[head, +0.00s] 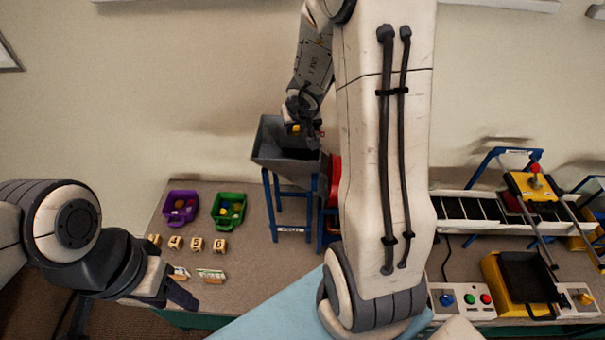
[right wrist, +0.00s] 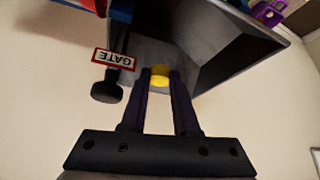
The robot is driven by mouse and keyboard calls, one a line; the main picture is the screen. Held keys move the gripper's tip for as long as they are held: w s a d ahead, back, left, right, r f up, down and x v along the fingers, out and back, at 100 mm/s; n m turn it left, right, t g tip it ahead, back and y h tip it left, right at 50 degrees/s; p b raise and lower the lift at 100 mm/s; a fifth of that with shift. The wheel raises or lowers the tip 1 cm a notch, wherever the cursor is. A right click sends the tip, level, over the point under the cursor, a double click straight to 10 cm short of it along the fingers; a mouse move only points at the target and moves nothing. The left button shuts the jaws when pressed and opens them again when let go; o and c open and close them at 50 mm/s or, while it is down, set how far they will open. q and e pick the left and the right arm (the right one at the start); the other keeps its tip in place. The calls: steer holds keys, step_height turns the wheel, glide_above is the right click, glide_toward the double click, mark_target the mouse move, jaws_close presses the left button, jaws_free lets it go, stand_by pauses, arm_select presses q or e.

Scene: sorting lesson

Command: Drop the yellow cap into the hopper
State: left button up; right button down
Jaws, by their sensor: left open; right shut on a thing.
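The yellow cap (right wrist: 160,77) is between the fingertips of my right gripper (right wrist: 160,90) in the right wrist view. In the head view my right gripper (head: 297,125) is at the upper middle, with a small yellow spot of the cap (head: 296,128) showing. The grey hopper (head: 270,141) stands on a blue frame, and the cap is over its open top. The hopper's inside also shows in the right wrist view (right wrist: 225,50). My left gripper (head: 170,294) is open and empty-looking at the lower left, near the table's left front edge.
A purple bin (head: 168,218) and a green bin (head: 229,226) hold small items on the left. Several numbered blocks (head: 196,243) stand before them. A GATE label and black knob (right wrist: 107,91) are beside the hopper. A conveyor (head: 470,226) and button boxes are on the right.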

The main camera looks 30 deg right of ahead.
steer(key=c, duration=0.6)
jaws_free()
steer(key=shift+a, duration=0.1)
steer(key=p+v, duration=0.7)
steer(key=v, duration=0.3)
steer(key=shift+s+r, duration=0.15)
steer(key=shift+a, duration=0.1)
